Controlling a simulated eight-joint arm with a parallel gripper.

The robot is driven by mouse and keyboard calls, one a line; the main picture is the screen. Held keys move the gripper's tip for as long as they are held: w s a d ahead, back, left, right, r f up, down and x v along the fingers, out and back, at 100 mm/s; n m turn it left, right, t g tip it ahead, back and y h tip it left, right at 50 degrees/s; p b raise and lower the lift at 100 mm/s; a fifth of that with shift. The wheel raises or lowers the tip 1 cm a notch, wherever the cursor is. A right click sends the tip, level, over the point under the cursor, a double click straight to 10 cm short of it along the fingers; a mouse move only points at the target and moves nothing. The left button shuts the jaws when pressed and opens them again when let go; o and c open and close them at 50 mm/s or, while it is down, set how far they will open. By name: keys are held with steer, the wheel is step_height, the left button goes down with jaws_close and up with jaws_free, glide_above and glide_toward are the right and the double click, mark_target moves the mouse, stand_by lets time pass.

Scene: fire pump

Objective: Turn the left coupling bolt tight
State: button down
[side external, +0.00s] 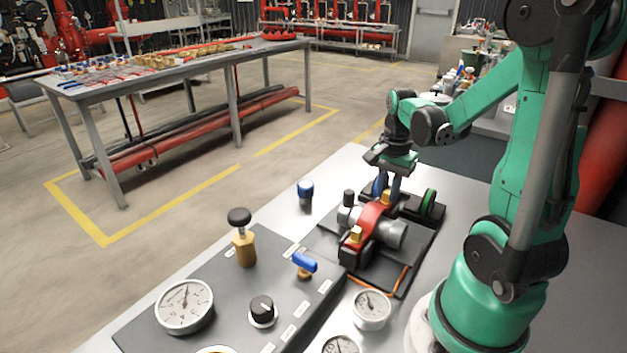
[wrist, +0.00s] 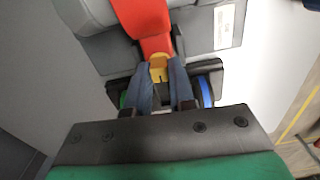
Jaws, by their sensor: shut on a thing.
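A red coupling clamp (side external: 371,216) wraps a grey pipe body (side external: 390,234) on a black base plate. It also shows at the top of the wrist view (wrist: 145,17). One brass bolt (side external: 387,198) stands at its far end, under my gripper (side external: 386,194). A second brass bolt (side external: 355,236) is at its near end, clear of the gripper. In the wrist view, my gripper (wrist: 159,66) points down with its two fingers on either side of a brass bolt (wrist: 158,72), shut on it. The fingers hide its sides. I cannot tell which bolt counts as left.
A green-rimmed wheel (side external: 428,202) and a blue one (wrist: 206,91) flank the gripper closely. A dark panel (side external: 215,285) with a gauge (side external: 184,305), black-topped brass valve (side external: 242,236) and blue lever (side external: 304,262) lies nearer. A blue-capped post (side external: 306,192) stands left.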

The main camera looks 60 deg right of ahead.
mark_target(388, 192)
steer(key=m, duration=0.5)
steer(key=shift+m, duration=0.3)
steer(key=m, duration=0.4)
steer(key=shift+m, duration=0.3)
steer(key=c, duration=1)
jaws_free()
steer(key=shift+r, duration=0.15)
steer(key=shift+r, duration=2.65)
